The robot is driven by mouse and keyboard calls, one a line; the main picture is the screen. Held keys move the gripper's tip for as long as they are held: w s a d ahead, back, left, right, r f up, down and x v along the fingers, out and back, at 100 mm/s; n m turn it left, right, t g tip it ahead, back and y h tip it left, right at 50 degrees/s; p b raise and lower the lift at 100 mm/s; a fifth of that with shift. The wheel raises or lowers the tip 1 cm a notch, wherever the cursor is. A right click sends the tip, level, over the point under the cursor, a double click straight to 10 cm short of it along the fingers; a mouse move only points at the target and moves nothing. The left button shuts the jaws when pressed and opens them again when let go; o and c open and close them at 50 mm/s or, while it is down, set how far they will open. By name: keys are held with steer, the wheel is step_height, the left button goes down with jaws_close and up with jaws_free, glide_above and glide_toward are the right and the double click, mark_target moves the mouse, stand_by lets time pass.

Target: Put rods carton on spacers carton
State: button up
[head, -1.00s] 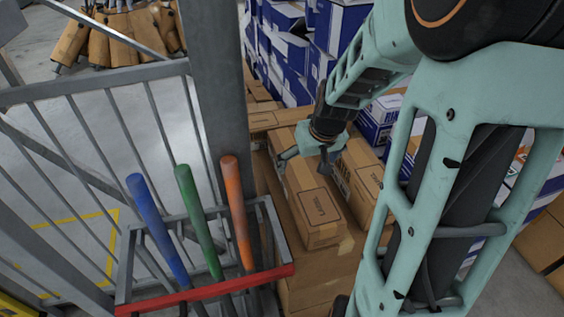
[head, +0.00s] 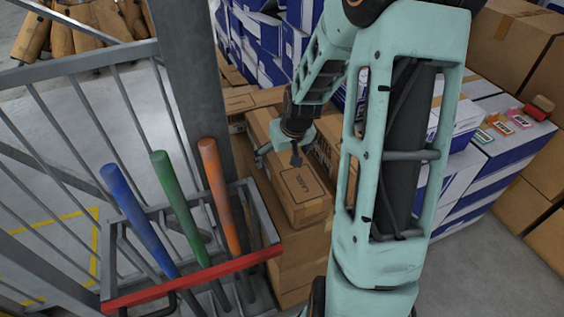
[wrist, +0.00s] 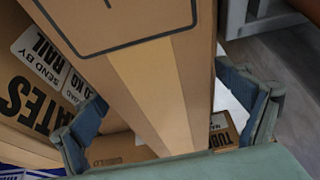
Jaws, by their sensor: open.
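A long brown carton (head: 303,190) with a printed panel lies on top of brown cartons beyond the rack. My gripper (head: 279,156) is over its far part, fingers open on either side of it. In the wrist view this carton (wrist: 165,75), with a pale tape strip, runs between the open fingers of my gripper (wrist: 160,88). I cannot see that the fingers touch it. Another brown carton (wrist: 35,75) at left reads "RAIL" and part of a word ending "ATES". I cannot read which carton is rods or spacers.
A metal rack (head: 190,270) with blue, green and orange handles stands left of the cartons, beside a grey post (head: 190,75). Blue-and-white boxes (head: 250,35) are stacked behind. More blue-and-white boxes (head: 500,150) with small coloured items stand at right. Grey floor (head: 490,265) is clear at lower right.

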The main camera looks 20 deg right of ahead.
steer(key=shift+w+f, duration=0.35)
steer(key=shift+f, duration=0.25)
steer(key=shift+c, duration=0.5)
steer(key=c, duration=2)
steer(key=shift+r, duration=0.1)
steer(key=shift+c, duration=0.4)
